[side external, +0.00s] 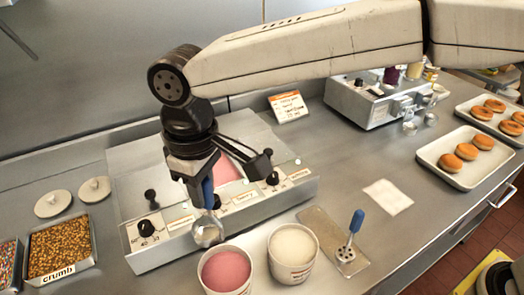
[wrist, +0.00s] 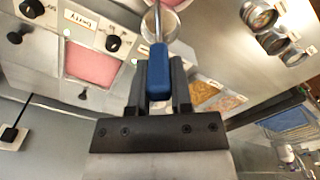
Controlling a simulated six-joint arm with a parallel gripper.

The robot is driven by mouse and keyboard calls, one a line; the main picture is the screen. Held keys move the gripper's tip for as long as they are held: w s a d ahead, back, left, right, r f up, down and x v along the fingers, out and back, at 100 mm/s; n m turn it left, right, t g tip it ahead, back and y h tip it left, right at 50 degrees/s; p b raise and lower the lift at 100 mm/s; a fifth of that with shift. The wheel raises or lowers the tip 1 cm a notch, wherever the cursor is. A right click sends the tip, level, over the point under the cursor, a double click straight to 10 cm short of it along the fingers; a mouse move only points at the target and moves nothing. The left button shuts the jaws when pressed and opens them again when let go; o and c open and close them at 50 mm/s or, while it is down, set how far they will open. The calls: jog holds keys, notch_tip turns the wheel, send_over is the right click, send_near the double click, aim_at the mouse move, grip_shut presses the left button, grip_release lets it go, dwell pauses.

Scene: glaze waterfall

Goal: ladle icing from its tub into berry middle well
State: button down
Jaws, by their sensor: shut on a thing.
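My gripper (side external: 203,183) is shut on the blue handle (wrist: 158,72) of a ladle, which hangs upright below it in the side view. The ladle's round metal bowl (side external: 207,232) is over the front edge of the glaze unit, just behind and above the pink tub. I cannot tell whether the bowl holds anything. A tub of pink icing (side external: 226,268) and a tub of white icing (side external: 293,252) stand in front of the unit. The berry middle well (side external: 228,168) holds pink glaze, partly hidden by my gripper; it also shows in the wrist view (wrist: 90,66).
Black knobs (side external: 152,226) line the unit's front. A second blue-handled tool (side external: 352,240) stands on a metal tray at right. A crumb bin (side external: 60,247) and two lids (side external: 53,203) are at left. Doughnut trays (side external: 466,177) and a white cloth (side external: 387,197) are at right.

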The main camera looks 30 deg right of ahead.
jog(key=shift+s+d+f, duration=0.1)
jog(key=shift+s+d, duration=0.05)
jog(key=shift+s, duration=0.8)
jog(key=shift+s+d, duration=0.15)
jog(key=shift+s, duration=0.75)
jog(key=shift+f, duration=0.2)
notch_tip(320, 180, down, 10)
dwell(0.3)
jog(key=shift+r, duration=0.15)
dwell(1.2)
notch_tip(320, 180, up, 8)
dwell(2.1)
dwell(1.0)
